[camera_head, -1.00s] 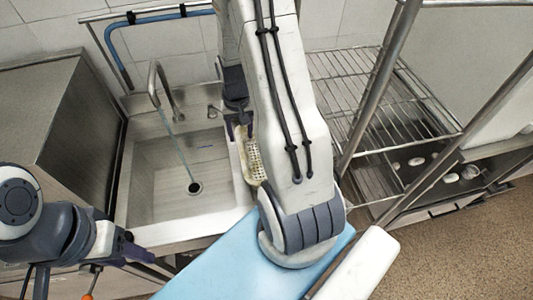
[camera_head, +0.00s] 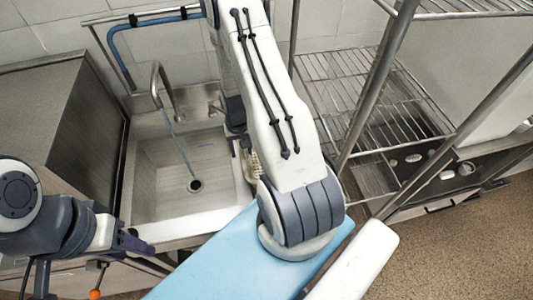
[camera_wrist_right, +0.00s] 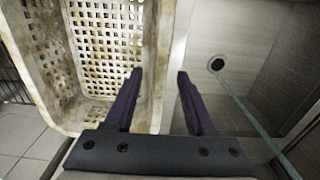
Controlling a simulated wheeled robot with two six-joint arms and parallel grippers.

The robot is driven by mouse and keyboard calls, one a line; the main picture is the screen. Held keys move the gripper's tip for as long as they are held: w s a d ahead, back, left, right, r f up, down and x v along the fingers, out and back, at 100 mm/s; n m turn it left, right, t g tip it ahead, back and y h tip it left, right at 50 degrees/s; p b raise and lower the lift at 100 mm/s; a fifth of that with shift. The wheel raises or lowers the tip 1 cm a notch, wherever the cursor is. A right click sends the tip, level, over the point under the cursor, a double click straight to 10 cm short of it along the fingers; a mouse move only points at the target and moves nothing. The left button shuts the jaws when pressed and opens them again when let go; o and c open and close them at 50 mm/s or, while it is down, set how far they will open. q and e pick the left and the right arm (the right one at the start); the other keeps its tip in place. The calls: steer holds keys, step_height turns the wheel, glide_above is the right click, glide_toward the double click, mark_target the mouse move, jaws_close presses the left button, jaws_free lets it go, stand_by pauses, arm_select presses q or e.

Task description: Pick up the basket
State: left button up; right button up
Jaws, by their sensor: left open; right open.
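The basket (camera_head: 252,165) is cream, perforated and brown-stained. In the head view only a small strip of it shows beside the sink's right edge, the rest hidden by my right arm. In the right wrist view the basket (camera_wrist_right: 100,45) fills the upper left. My right gripper (camera_wrist_right: 160,75) is open. The basket's near side wall lies between its fingers in the picture, the left finger over the inside and the right finger over the sink side; I see no grip. In the head view my right gripper (camera_head: 242,143) is mostly hidden. My left gripper (camera_head: 138,245) is open at lower left, away from the basket.
A steel sink (camera_head: 160,215) with a faucet (camera_head: 160,85) and running water lies left of the basket. A wire rack (camera_head: 375,95) with metal posts stands to the right. A steel cabinet (camera_head: 60,120) is at the far left.

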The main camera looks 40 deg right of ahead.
jaws_close()
stand_by(1.4)
